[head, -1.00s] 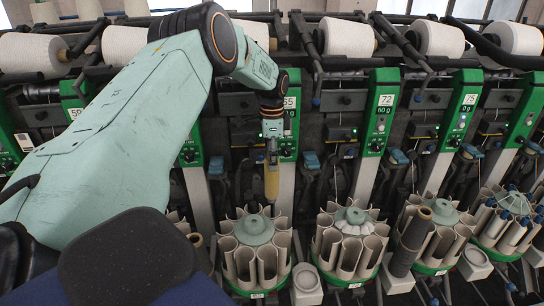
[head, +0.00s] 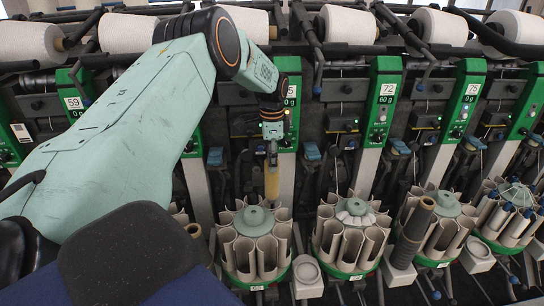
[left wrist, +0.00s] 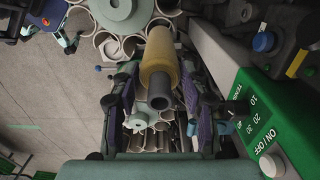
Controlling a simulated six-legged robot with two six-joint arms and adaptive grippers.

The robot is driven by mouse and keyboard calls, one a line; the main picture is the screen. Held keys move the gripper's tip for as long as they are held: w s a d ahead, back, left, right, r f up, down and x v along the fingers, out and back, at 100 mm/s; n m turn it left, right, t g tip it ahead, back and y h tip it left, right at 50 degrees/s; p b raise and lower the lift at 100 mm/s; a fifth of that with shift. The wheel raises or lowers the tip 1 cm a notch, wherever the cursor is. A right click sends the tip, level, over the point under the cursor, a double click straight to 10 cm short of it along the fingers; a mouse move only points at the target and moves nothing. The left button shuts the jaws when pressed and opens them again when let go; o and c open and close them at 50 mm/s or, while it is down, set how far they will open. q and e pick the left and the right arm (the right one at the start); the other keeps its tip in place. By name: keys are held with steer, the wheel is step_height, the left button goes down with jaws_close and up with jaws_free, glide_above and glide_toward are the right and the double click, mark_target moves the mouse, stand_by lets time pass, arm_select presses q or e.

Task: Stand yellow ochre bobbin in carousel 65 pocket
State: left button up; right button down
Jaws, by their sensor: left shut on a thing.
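The yellow ochre bobbin (head: 271,183) hangs roughly upright in the head view, shut in my left gripper (head: 271,152). Its lower end is at about the height of the back rim of the carousel (head: 256,262) below the 65 panel. I cannot tell whether it is over or inside a pocket. That carousel has several cream pockets around a grey-green hub (head: 254,218). In the left wrist view the bobbin (left wrist: 160,60) lies between the fingers of the left gripper (left wrist: 157,88), its grey tube end facing the camera. Cream pockets (left wrist: 110,48) show behind it. My right gripper is not in view.
The carousel under panel 72 (head: 351,240) stands close to the right. A dark grey bobbin (head: 415,228) stands farther right. The 65 panel (head: 291,110) stands just behind my gripper. In the left wrist view a green panel with knobs (left wrist: 262,120) is close at right.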

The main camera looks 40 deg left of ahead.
mark_target(272, 183)
arm_select(q)
steer(key=shift+f, duration=0.15)
steer(key=shift+f+b, duration=1.4)
steer(key=shift+f, duration=0.85)
steer(key=shift+f, duration=0.1)
steer(key=shift+f+b, duration=1.55)
steer(key=shift+f, duration=0.75)
